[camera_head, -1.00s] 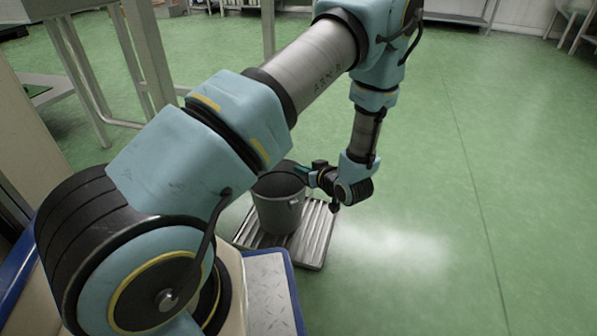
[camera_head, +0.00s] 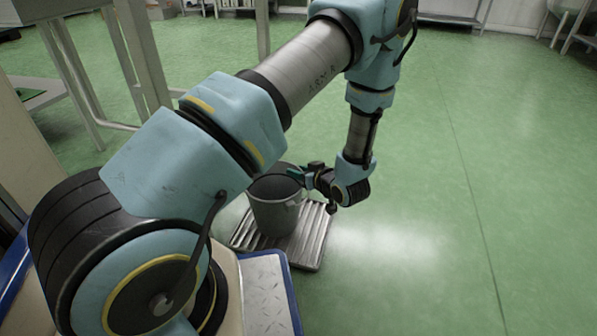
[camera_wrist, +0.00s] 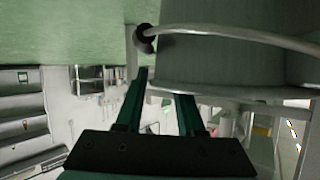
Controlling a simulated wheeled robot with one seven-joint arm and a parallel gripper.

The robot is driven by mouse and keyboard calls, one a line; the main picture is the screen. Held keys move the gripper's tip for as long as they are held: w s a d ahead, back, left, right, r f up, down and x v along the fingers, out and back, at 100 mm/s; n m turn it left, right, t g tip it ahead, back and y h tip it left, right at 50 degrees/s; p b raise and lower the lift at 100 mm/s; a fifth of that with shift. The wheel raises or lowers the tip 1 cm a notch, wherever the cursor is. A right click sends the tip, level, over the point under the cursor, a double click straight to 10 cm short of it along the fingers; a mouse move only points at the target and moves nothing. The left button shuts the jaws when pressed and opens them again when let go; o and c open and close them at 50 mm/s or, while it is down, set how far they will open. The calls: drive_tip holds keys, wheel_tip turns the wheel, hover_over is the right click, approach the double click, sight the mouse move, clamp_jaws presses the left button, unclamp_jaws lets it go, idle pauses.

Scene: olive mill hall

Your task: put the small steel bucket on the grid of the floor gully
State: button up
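The small steel bucket (camera_head: 273,212) is grey and looks upright on the slatted metal grid of the floor gully (camera_head: 312,240). The grid shows around its base, mostly to the right and in front. My gripper (camera_head: 298,173) is at the bucket's rim, on its upper right side. In the wrist view the bucket (camera_wrist: 235,62) appears upside down, with its handle lying across its wall. The two green fingers of my gripper (camera_wrist: 161,82) are apart, with a clear gap between them, close to the rim. I cannot tell whether they touch it.
A metal-legged table (camera_head: 75,75) stands at the left. The green floor (camera_head: 440,200) to the right is clear.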

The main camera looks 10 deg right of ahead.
drive_tip(key=p+v, duration=0.4)
drive_tip(key=v, duration=0.7)
drive_tip(key=shift+s+r, duration=0.15)
drive_tip(key=shift+s, duration=0.2)
drive_tip(key=shift+w+d+r+p, duration=0.1)
drive_tip(key=shift+d+p, duration=0.05)
drive_tip(key=shift+p, duration=0.15)
drive_tip(key=w+a+r+m+g+h+p, duration=0.1)
drive_tip(key=w+a+r+g+h+p, duration=0.25)
drive_tip(key=r, duration=0.45)
drive_tip(key=w+a+r+g+h+p, duration=0.25)
drive_tip(key=w+r, duration=0.25)
drive_tip(key=r, duration=0.4)
drive_tip(key=s+a+r+m+g+y+p, duration=0.1)
drive_tip(key=s+a+r+m+g+p, duration=0.15)
drive_tip(key=s+a+r, duration=0.5)
drive_tip(key=s+a+r+m+g+p, duration=0.1)
drive_tip(key=s+a+r+g+p, duration=0.3)
drive_tip(key=a+r, duration=0.6)
wheel_tip(320, 180, up, 34)
drive_tip(key=s+a+t+p, duration=0.1)
drive_tip(key=a+p, duration=0.1)
drive_tip(key=p, duration=3.3)
drive_tip(key=shift+t, duration=0.35)
